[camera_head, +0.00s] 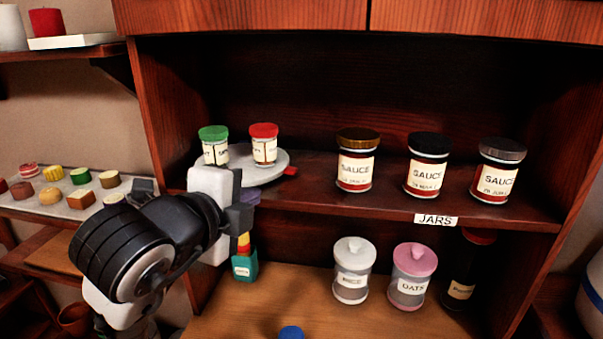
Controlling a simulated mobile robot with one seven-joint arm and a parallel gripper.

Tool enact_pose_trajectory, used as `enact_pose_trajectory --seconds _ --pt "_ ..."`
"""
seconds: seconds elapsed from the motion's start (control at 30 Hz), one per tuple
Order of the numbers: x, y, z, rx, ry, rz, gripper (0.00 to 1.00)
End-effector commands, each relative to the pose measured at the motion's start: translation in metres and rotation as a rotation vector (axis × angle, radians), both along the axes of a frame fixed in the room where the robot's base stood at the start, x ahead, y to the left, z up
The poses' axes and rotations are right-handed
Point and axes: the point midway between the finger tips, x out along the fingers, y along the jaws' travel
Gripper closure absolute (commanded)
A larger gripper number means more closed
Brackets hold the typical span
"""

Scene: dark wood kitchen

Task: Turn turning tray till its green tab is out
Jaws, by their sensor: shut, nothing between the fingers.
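The turning tray (272,165) is a round pale grey disc on the left end of the middle shelf. A jar with a green lid (214,146) and a jar with a red lid (264,146) stand on it. A red tab (291,171) sticks out at its right edge. No green tab shows; my arm hides the tray's front left part. My gripper (243,209) is shut and empty at the shelf's front edge, just in front of the tray. A small purplish piece (251,196) shows beside the fingers; I cannot tell whether they touch it.
Several sauce jars (356,161) stand to the right on the same shelf, above a JARS label (436,220). Below are a rice jar (352,270), an oats jar (412,276), a dark bottle (468,271) and a teal box (245,266). The shelf between tray and sauce jars is clear.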

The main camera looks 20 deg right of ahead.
Motion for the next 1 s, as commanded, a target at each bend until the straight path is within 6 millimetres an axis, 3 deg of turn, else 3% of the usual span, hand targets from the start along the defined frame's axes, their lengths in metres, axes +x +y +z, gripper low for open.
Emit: enact_pose_trajectory --seconds 0.23,0.7,1.0 --pt "0.01 -0.008 -0.004 0.0 0.004 -0.001 1.0" --pt "0.074 -0.072 -0.027 0.001 0.003 -0.002 1.0" --pt "0.095 -0.092 -0.03 0.001 0.001 0.0 1.0"
